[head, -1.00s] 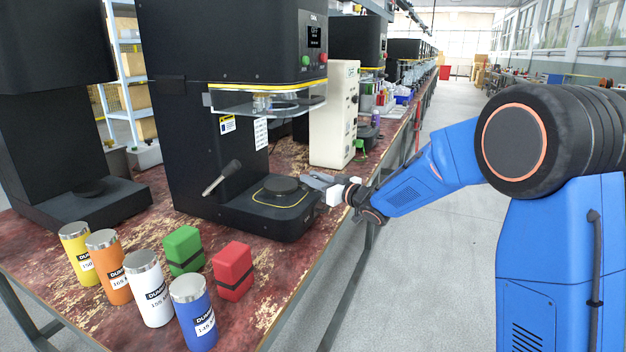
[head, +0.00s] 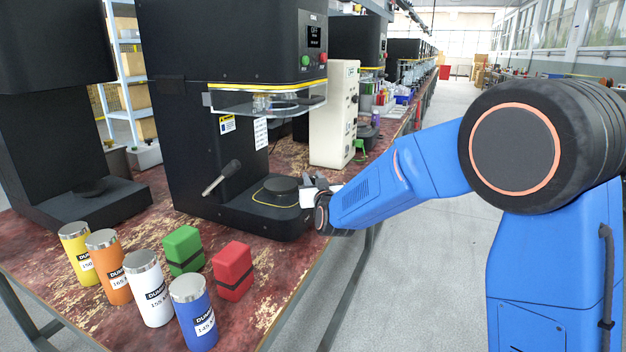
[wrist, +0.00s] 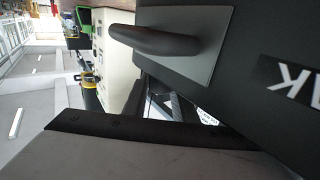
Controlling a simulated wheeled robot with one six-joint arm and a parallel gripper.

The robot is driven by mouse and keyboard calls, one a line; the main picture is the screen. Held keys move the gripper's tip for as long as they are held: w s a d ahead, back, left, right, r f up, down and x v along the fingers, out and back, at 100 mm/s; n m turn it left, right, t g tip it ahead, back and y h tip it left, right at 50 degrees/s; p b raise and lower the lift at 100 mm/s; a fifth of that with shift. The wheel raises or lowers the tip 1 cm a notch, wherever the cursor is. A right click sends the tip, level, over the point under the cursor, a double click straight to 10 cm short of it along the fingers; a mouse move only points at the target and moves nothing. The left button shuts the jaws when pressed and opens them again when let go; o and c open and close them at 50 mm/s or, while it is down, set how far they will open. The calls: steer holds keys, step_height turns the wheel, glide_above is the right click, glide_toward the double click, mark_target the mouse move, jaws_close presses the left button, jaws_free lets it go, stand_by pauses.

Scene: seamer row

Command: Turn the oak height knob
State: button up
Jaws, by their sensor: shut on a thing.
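The black oak seamer (head: 200,150) stands on the bench, with a round black plate (head: 281,184) on its base. My gripper (head: 309,181) is at the right side of this base, beyond the plate. It is shut on the oak height knob, which the gripper and arm hide in the head view. In the wrist view a dark rounded bar (wrist: 155,40) stands out from a grey plate (wrist: 205,45) on a black housing. I cannot tell whether this bar is the knob.
A cream control box (head: 335,115) stands just beyond the gripper. Several coloured cylinders, a green block (head: 183,249) and a red block (head: 233,271) are on the near bench. The aisle to the right is clear.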

steer(key=shift+m+t+h, duration=0.3)
steer(key=shift+m+h, duration=0.4)
steer(key=shift+h, duration=0.3)
steer(key=o, duration=1)
steer(key=shift+o, duration=0.2)
steer(key=s+d, duration=0.3)
steer(key=s, duration=1.4)
